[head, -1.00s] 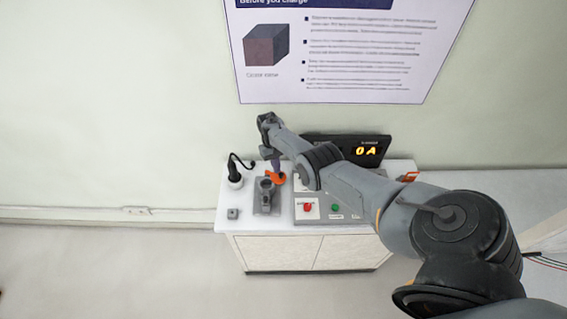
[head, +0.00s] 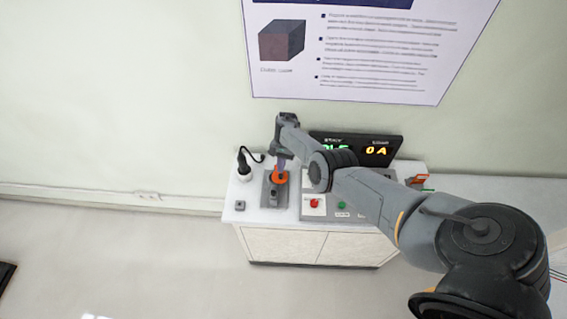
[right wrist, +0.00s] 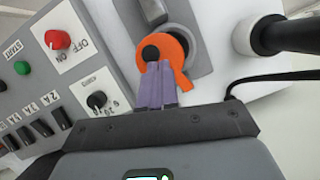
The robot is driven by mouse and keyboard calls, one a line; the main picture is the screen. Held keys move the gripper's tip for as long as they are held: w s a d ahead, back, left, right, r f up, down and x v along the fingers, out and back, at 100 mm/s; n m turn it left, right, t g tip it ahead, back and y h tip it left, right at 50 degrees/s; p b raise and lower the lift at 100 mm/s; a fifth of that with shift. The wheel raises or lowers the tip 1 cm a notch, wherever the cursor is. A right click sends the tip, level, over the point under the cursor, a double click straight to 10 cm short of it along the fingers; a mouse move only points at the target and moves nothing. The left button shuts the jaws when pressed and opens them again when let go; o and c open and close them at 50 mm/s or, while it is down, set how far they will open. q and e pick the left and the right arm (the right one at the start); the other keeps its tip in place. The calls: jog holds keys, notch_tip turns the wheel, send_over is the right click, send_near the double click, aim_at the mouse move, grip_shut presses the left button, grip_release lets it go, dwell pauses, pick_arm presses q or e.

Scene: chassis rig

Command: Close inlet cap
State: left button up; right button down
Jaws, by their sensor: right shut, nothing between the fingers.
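The orange inlet cap (head: 281,175) is at the back of the grey inlet fixture (head: 267,200) on the white bench. In the right wrist view the cap (right wrist: 176,46) is a disc with a dark round centre and a small tab. It overlaps the dark ring of the inlet (right wrist: 194,45), part of which shows beside it; I cannot tell whether it is seated. My right gripper (right wrist: 157,66) has its purple fingertips together at the cap's dark centre, shut with nothing between them. In the head view my right gripper (head: 281,163) is just above the cap. My left gripper is not in view.
A black charging plug (head: 244,170) with a cable stands in a white holder left of the fixture. A small grey box (head: 240,206) sits front left.

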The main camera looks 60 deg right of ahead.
jog(key=shift+w+a+m+t+p, duration=0.15)
jog(key=shift+a+m+t+p, duration=0.2)
jog(key=shift+m, duration=1.05)
jog(key=shift+w, duration=0.1)
